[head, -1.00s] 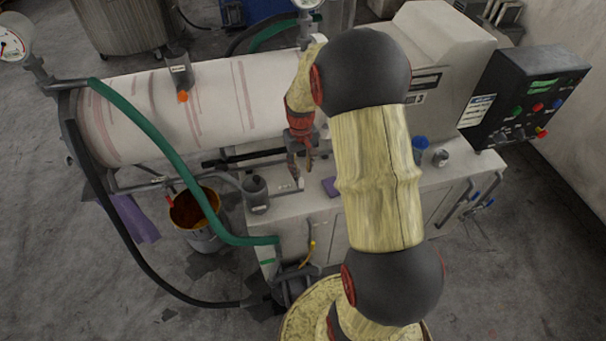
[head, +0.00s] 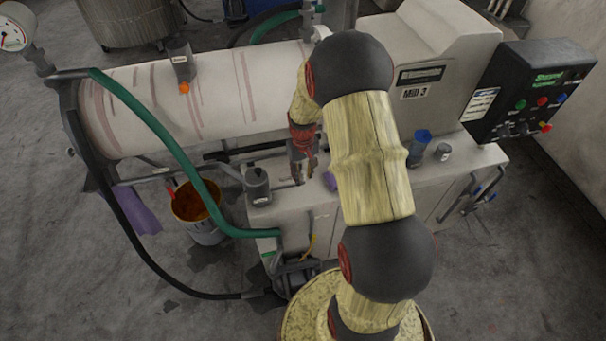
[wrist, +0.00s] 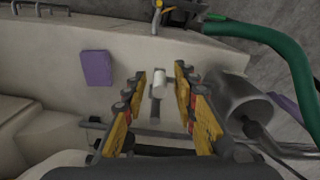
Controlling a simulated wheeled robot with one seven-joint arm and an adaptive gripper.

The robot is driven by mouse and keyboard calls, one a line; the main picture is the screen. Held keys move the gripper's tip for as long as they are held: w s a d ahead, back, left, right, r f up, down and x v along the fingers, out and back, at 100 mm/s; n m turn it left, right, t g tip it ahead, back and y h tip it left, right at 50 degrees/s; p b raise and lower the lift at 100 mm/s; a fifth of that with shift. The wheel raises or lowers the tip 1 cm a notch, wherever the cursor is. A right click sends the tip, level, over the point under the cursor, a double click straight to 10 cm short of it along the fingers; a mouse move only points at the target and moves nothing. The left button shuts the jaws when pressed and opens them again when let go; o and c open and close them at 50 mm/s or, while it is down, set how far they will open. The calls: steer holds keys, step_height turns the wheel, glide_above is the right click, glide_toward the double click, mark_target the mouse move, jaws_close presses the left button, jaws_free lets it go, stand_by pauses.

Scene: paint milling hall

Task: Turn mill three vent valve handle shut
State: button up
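Mill 3 (head: 423,75) carries its name plate on the grey housing right of the long pale drum (head: 215,95). In the wrist view, a slim dark lever with a white grip (wrist: 158,84) looks like the vent valve handle; its marking is not readable. My gripper (wrist: 160,98) is open, its yellow and black fingers on either side of the lever with gaps showing. I cannot tell contact. In the head view my gripper (head: 303,168) is low over the bench top, left of my forearm, and mostly hides the lever.
A grey cylinder (wrist: 240,103) stands close beside the right finger. A purple cloth (wrist: 97,67) lies on the bench to the left. A green hose (head: 158,140) loops down the front. An open bucket (head: 198,210) stands on the floor. A control box (head: 530,95) is at right.

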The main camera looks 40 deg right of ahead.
steer(key=c, duration=0.6)
jaws_close()
